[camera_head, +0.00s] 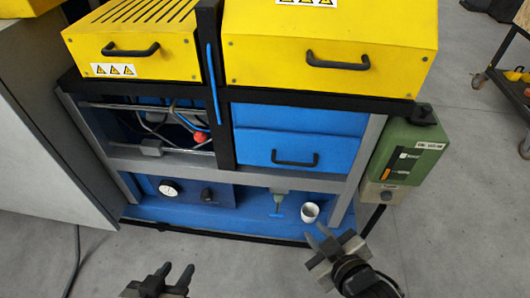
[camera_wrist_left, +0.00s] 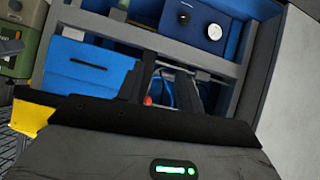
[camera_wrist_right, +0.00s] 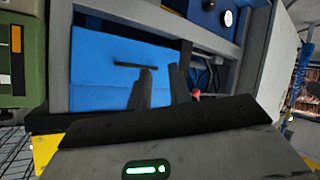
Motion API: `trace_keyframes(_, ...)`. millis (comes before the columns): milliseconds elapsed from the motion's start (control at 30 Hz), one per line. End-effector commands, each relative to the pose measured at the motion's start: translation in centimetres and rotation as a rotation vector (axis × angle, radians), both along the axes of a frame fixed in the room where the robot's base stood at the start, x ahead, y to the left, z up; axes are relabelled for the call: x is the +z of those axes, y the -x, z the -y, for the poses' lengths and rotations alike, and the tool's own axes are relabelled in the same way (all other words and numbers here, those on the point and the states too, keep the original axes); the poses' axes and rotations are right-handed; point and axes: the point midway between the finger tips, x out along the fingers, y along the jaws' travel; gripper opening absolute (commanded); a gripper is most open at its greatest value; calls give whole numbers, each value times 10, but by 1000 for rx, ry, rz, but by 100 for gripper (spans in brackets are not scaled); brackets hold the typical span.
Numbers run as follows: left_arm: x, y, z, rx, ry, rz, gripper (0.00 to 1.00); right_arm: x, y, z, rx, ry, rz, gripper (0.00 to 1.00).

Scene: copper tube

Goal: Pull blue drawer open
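The blue drawer (camera_head: 255,152) sits in the machine frame below the right yellow box, with a black bar handle (camera_head: 295,163) on its front. It looks shut. The drawer also shows in the right wrist view (camera_wrist_right: 95,60) and the left wrist view (camera_wrist_left: 65,75). My right gripper (camera_head: 317,234) is open and empty, below and in front of the drawer, apart from the handle. My left gripper (camera_head: 176,269) is open and empty, low in front of the frame.
Yellow boxes with black handles, left (camera_head: 140,45) and right (camera_head: 340,30), top the frame. A green box (camera_head: 408,150) hangs at right. The grey floor in front is mostly clear, with a cable at left.

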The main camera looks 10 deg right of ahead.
Motion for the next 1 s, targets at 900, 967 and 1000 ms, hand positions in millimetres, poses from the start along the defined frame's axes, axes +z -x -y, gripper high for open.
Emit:
trace_keyframes(900, -15, -4, 7, 9, 71, 58, 36, -9, -168, 8, 311, 989, 436, 20)
trace_keyframes(967, -15, -4, 7, 10, 69, 59, 36, -12, -180, 7, 311, 989, 435, 20)
trace_keyframes(1000, -16, -4, 7, 9, 69, 61, 36, -13, -186, 6, 312, 988, 436, 20)
